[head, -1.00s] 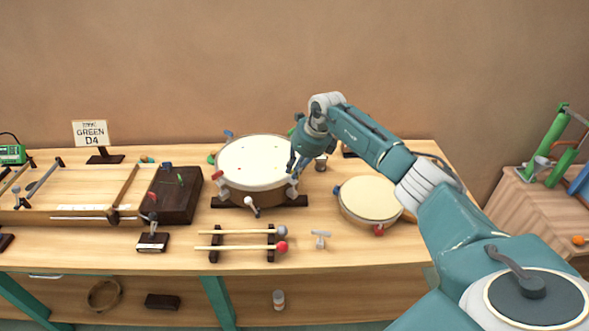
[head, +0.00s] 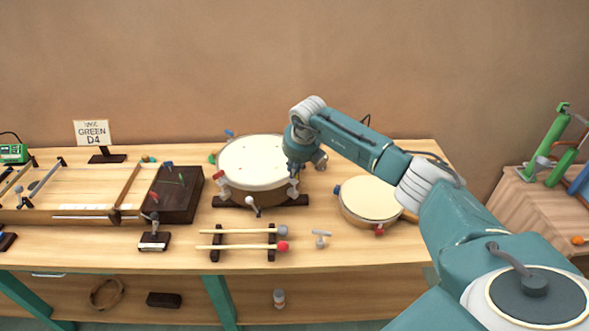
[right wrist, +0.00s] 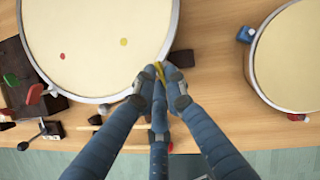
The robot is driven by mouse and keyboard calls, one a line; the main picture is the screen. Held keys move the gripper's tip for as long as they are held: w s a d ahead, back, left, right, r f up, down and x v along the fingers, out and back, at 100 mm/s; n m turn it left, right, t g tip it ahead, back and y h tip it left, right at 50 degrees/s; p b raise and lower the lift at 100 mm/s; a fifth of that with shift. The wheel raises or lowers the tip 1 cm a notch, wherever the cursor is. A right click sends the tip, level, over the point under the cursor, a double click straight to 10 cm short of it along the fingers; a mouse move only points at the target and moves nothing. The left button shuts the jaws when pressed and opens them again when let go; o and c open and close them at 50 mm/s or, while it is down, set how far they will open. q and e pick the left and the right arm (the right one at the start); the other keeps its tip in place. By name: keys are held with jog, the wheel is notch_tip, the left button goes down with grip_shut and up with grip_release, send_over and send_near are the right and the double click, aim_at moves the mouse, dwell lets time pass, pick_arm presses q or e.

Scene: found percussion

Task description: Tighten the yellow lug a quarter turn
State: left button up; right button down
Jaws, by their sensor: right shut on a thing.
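The larger drum (head: 245,160) stands on the bench with a pale head and coloured lugs around its rim. In the right wrist view its head (right wrist: 90,45) fills the upper left. The yellow lug (right wrist: 159,70) shows as a small yellow piece at the drum's rim, between my right fingertips. My right gripper (right wrist: 162,84) is shut on it, with the fingers hiding most of it. In the head view my right gripper (head: 294,171) is at the right edge of the drum and the lug is hidden. My left gripper is out of view.
A smaller drum (head: 369,198) stands to the right. Two mallets (head: 235,247) rest on dark supports in front, beside a small grey T-shaped key (head: 320,238). A dark block (head: 175,200) and a stringed board lie left. The front right of the bench is clear.

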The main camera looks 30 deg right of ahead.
jog(key=shift+w+a+m+g+h+b, duration=0.1)
jog(key=shift+m+g+h+b, duration=0.4)
jog(key=shift+m+b, duration=1)
jog(key=shift+w+d+m+g+h+b, duration=0.15)
jog(key=shift+m+g+h+b, duration=0.5)
jog(key=shift+m, duration=1.65)
jog(key=shift+w+a+m+g+h+b, duration=0.2)
jog(key=shift+m+h+b, duration=0.25)
jog(key=shift+m+b, duration=1.1)
jog(key=shift+s+m+g, duration=0.1)
jog(key=shift+m+g, duration=0.15)
jog(key=shift+m, duration=0.4)
jog(key=c, duration=1.8)
grip_release()
